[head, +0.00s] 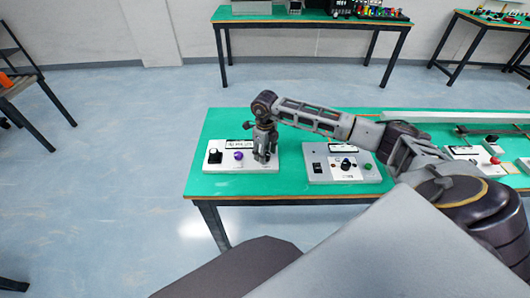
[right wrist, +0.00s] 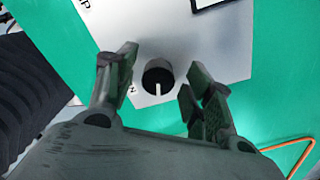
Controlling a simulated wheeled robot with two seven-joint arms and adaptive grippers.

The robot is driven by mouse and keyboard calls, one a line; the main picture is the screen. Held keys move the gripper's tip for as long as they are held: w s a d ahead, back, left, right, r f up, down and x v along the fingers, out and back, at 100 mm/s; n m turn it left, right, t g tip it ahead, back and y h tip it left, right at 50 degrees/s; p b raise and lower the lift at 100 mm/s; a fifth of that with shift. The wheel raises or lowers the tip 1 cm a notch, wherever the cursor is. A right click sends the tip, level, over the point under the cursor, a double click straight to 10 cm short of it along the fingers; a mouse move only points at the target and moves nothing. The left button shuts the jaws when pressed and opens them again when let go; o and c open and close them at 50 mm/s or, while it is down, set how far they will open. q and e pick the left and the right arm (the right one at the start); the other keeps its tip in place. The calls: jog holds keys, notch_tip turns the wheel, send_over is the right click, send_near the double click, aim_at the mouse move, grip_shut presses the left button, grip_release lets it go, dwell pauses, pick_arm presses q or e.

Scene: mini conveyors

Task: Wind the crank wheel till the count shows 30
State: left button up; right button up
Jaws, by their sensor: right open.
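My right gripper (head: 264,152) points down over the right end of the left control box (head: 226,166). In the right wrist view, the open right gripper (right wrist: 160,78) has its fingers on either side of a black round knob (right wrist: 157,73) with a white pointer line, and neither finger clearly touches it. The left box also has a small display (head: 240,144), too small to read, a purple knob (head: 238,155) and a black control (head: 215,156). I cannot pick out a crank wheel. My left gripper is not in view.
A second box (head: 330,176) with a black knob (head: 346,163) and green button (head: 368,168) stands to the right on the green table (head: 270,186). Farther right is a box with a red button (head: 494,160). An orange cable (right wrist: 290,144) shows in the right wrist view.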

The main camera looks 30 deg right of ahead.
notch_tip(320, 180, up, 12)
dwell(0.8)
dwell(0.6)
